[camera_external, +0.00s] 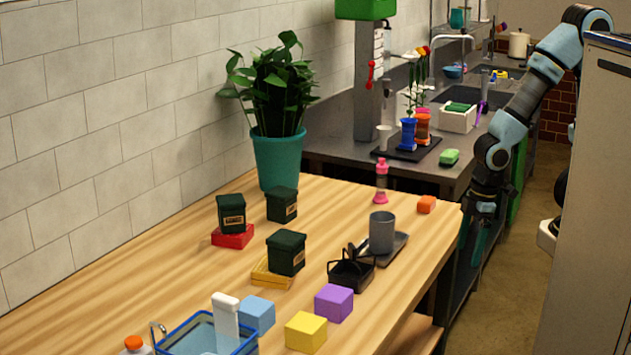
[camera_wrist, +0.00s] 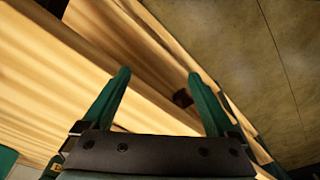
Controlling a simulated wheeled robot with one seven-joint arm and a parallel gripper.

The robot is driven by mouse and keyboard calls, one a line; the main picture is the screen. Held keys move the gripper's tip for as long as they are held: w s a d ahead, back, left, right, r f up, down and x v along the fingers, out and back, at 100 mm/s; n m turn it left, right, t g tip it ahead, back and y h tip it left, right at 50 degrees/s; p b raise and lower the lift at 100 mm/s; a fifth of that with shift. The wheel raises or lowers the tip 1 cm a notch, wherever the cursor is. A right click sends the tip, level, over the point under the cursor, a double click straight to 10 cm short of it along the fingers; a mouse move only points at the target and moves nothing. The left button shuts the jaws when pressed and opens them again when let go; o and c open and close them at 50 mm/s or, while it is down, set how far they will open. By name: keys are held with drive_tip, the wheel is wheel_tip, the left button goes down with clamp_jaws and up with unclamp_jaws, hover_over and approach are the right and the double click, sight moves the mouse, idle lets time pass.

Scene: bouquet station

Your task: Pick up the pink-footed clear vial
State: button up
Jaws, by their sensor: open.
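The clear vial (camera_external: 381,183) with a pink foot and pink top stands upright on the wooden table, near its far right end. It does not show in the wrist view. My gripper (camera_external: 477,240) hangs down beyond the table's right edge, to the right of the vial and apart from it. In the wrist view, the two green fingers of my gripper (camera_wrist: 158,75) are spread with nothing between them. Below them are the wooden table's edge and the floor.
A potted plant (camera_external: 279,155) stands at left. Dark-lidded canisters stand left of the cup.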

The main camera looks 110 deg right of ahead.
drive_tip(key=shift+c, duration=1.3)
drive_tip(key=shift+r, duration=0.1)
